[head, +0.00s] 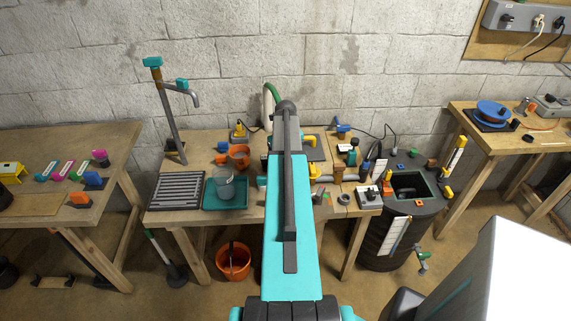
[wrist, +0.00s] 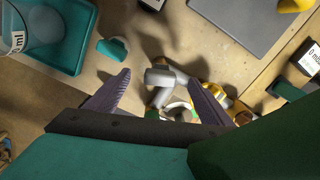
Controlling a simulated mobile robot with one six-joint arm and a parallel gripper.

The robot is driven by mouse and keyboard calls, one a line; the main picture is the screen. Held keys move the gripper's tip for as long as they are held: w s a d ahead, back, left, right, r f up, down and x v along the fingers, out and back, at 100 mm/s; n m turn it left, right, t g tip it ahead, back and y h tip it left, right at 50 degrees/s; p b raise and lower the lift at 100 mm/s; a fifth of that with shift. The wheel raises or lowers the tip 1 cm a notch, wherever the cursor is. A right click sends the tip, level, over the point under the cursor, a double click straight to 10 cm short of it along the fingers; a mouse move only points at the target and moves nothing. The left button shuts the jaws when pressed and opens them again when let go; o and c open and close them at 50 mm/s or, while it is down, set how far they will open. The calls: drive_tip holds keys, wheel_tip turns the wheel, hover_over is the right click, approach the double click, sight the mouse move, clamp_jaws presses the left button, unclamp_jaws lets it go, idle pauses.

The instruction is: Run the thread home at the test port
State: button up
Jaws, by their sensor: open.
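My gripper (wrist: 168,84) is open in the wrist view, its two purple ribbed fingers spread with nothing held. A grey pipe fitting (wrist: 160,78) lies below and between the fingers; I cannot tell its distance from them. Yellow and white fittings (wrist: 222,92) are beside the right finger, partly hidden by it. A small teal-capped piece (wrist: 113,48) lies beyond the left finger. In the head view my arm covers the bench middle and hides my gripper. A grey pipe run with yellow fittings (head: 338,176) shows right of the arm. I cannot tell which part is the test port.
A grey plate (wrist: 240,22) lies at the back in the wrist view. A black barrel (head: 395,235) stands right of the bench.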

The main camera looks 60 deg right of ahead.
drive_tip(key=n, duration=0.4)
drive_tip(key=shift+n, duration=1.2)
drive_tip(key=shift+n, duration=0.3)
drive_tip(key=shift+n, duration=2.8)
drive_tip(key=shift+n, duration=0.8)
drive_tip(key=shift+n+p, duration=0.3)
drive_tip(key=shift+n, duration=2.1)
